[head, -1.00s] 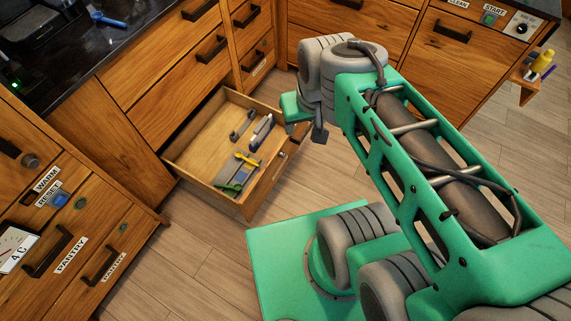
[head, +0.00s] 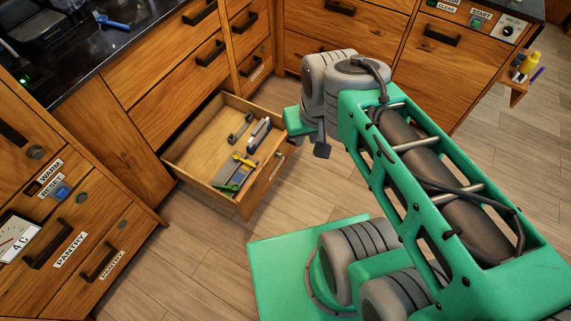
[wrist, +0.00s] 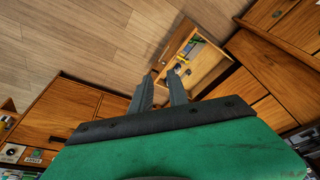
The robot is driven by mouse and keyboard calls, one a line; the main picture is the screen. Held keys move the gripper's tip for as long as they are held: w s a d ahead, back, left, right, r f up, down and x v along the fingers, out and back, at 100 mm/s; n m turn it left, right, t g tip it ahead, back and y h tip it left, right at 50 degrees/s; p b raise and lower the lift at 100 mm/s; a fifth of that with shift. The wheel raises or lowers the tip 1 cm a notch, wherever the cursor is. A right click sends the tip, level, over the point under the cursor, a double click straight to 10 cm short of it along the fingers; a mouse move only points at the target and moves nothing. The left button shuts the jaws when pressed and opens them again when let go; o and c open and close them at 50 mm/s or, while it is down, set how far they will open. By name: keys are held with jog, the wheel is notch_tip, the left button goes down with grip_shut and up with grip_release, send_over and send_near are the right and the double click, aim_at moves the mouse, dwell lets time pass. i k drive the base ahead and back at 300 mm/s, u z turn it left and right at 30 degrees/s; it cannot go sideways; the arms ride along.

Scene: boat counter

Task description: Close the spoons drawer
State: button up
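One low wooden drawer (head: 205,165) stands open in the head view, left of centre.
Shut drawers (head: 178,80) stand above and behind the open one. A pantry cabinet (head: 105,225) is at the left. Another cabinet (head: 415,70) stands behind my arm. Wooden floor (head: 190,250) lies clear in front of the drawer.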

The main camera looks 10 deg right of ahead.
aim_at(201, 156)
jog(key=k, duration=0.25)
jog(key=u, duration=0.9)
jog(key=i, duration=0.65)
